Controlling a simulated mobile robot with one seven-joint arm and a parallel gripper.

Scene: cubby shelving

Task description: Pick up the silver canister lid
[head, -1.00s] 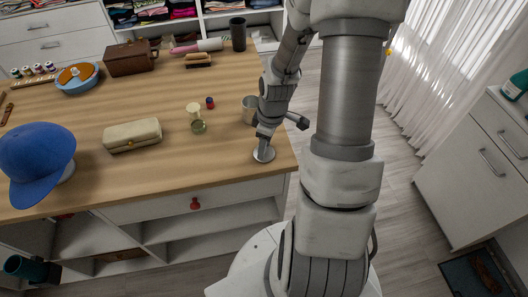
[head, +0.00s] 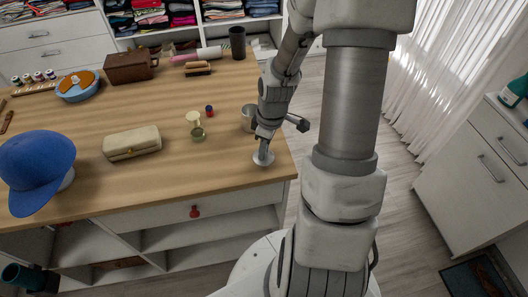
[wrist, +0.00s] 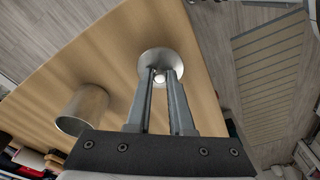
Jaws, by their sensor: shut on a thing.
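The silver canister lid (head: 263,158) is a round metal disc with a small knob, near the right front corner of the wooden tabletop. It also shows in the wrist view (wrist: 155,62), where the fingertips close around its knob. My gripper (head: 265,149) points down over the lid and is shut on it; in the wrist view my gripper (wrist: 160,76) has its fingers close together at the knob. I cannot tell whether the lid is clear of the tabletop. The open silver canister (wrist: 83,110) stands on the table beside my gripper, partly hidden behind my arm in the head view.

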